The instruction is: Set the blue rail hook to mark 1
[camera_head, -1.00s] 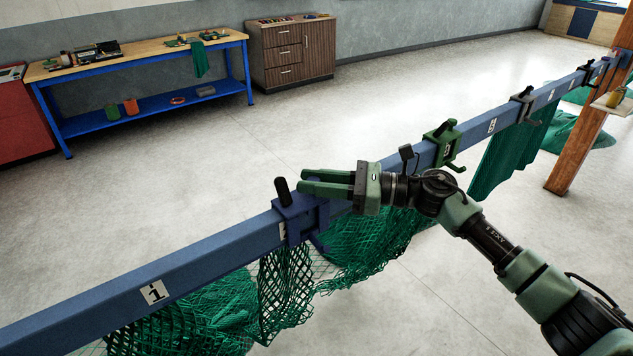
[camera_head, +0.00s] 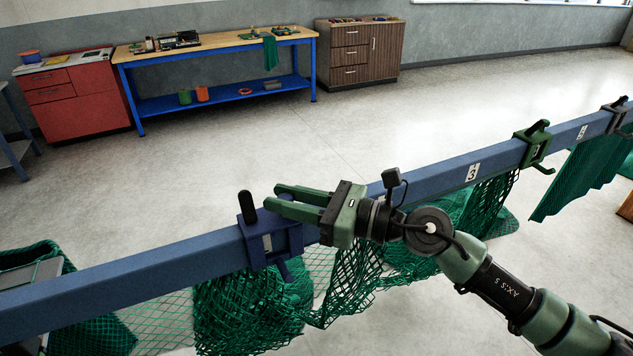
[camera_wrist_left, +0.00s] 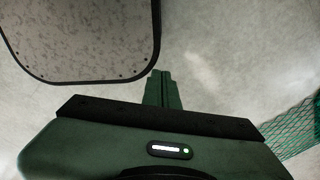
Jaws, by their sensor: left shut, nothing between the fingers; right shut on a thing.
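The blue rail hook (camera_head: 266,240) sits around the blue rail (camera_head: 150,278), with its black knob upright on top. A pale plate shows through the hook's window; I cannot read its number. No number plate shows on the rail left of the hook. My right gripper (camera_head: 277,198) reaches in from the right and is shut on the hook, its fingertips beside the knob; the exact contact is hard to see. My left gripper (camera_wrist_left: 162,76) is shut and empty in the left wrist view, above bare floor, and is out of the head view.
Mark 3 (camera_head: 472,172) shows on the rail to the right, then a green hook (camera_head: 535,145) and a dark hook (camera_head: 617,117). Green netting (camera_head: 250,310) hangs below the rail. A workbench (camera_head: 215,45) stands far back, with open floor between.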

